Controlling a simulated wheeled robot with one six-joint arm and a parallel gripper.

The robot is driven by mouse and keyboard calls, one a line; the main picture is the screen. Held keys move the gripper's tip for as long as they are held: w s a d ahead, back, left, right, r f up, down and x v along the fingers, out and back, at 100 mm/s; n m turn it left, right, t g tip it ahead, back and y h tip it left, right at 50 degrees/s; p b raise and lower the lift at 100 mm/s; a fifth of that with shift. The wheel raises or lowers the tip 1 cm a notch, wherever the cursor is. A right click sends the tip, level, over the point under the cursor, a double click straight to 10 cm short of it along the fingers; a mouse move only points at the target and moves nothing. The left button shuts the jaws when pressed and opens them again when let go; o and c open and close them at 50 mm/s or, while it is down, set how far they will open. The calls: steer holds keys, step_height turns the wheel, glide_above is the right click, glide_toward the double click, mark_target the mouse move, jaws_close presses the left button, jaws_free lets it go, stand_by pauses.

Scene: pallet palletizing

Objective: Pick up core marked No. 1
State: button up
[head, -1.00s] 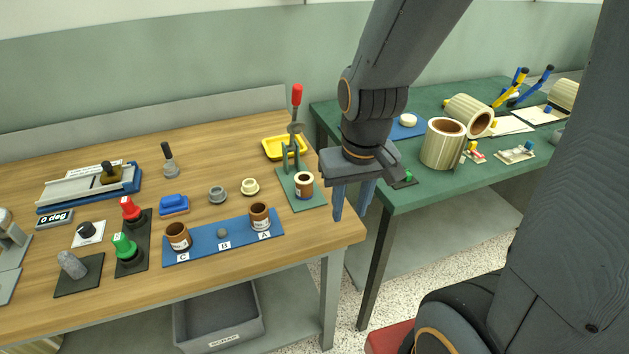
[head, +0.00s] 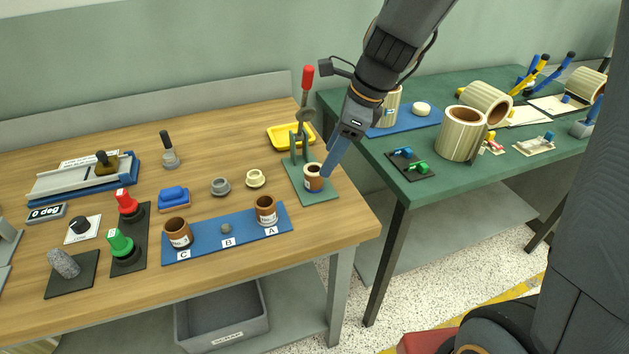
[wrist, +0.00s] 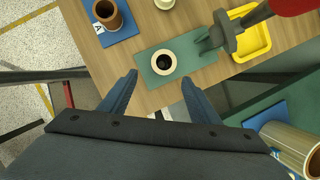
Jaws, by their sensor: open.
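Two similar labelled brown cores stand on the blue strip, one at C (head: 179,238) and one at A (head: 265,215). My gripper (head: 327,172) is open and tilted, with its fingertips close beside the clamp-plate core at its right. In the wrist view, my gripper (wrist: 158,78) has its fingers apart, and the pale rim of that core (wrist: 164,52) lies just ahead, between the fingertip lines. Contact cannot be told.
The clamp (head: 303,145) with its red handle rises right behind the core. A yellow tray (head: 270,135) is behind it. The wooden table's right edge is near. A green table (head: 375,155) on the right holds large striped rolls (head: 462,140).

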mark_target(314, 171)
steer(key=shift+m, duration=0.7)
steer(key=x, duration=0.2)
steer(key=a+x, duration=0.1)
steer(key=x, duration=0.5)
steer(key=shift+w+a+r, duration=0.15)
steer(key=shift+w+r, duration=0.15)
steer(key=shift+w, duration=0.1)
steer(key=c, duration=1.2)
steer(key=shift+r, duration=0.1)
